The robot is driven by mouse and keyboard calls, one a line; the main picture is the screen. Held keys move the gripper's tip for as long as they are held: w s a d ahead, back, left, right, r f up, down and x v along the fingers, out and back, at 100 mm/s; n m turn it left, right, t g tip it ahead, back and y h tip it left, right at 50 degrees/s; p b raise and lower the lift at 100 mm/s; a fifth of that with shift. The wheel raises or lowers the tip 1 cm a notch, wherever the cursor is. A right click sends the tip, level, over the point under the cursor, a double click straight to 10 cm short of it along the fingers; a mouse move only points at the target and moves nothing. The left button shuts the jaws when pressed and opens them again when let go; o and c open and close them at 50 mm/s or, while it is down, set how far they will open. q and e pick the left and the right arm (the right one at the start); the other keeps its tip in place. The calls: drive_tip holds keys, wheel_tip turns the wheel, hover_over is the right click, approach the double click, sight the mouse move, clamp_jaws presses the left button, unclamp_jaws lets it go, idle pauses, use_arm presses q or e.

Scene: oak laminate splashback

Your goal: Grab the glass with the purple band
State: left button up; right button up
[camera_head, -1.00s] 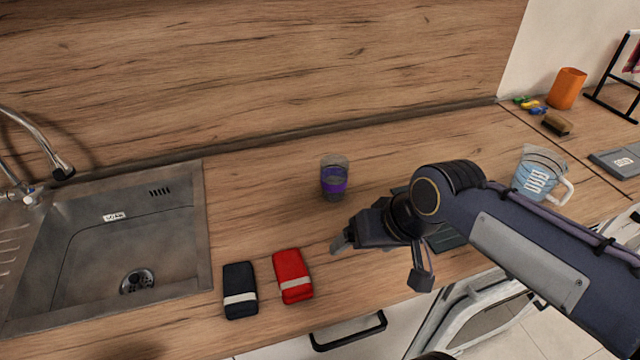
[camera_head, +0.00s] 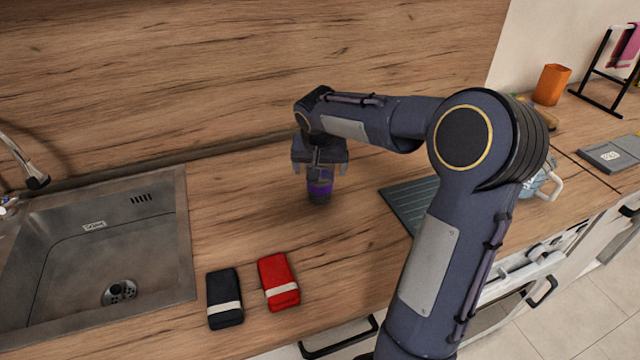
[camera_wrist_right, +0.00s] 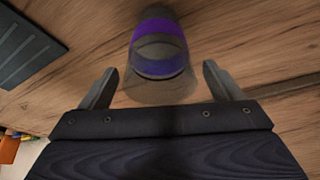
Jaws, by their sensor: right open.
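The glass with the purple band (camera_head: 319,188) stands upright on the wooden counter, right of the sink. My right gripper (camera_head: 320,170) is at the glass from above and behind, and hides its upper part in the head view. In the right wrist view the glass (camera_wrist_right: 158,50) lies ahead of and partly between the two fingertips of my right gripper (camera_wrist_right: 160,85). The fingers are spread wide, with a gap on each side of the glass. My left gripper does not show.
A dark pouch (camera_head: 225,298) and a red pouch (camera_head: 278,282) lie at the counter's front. A steel sink (camera_head: 110,250) is at left. A dark ribbed mat (camera_head: 402,205) lies right of the glass. A measuring jug (camera_head: 545,185) is partly behind my arm.

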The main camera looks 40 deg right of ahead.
drive_tip(key=shift+x, duration=1.5)
drive_tip(key=shift+r, duration=0.15)
drive_tip(key=c, duration=1.2)
drive_tip(key=shift+r, duration=0.1)
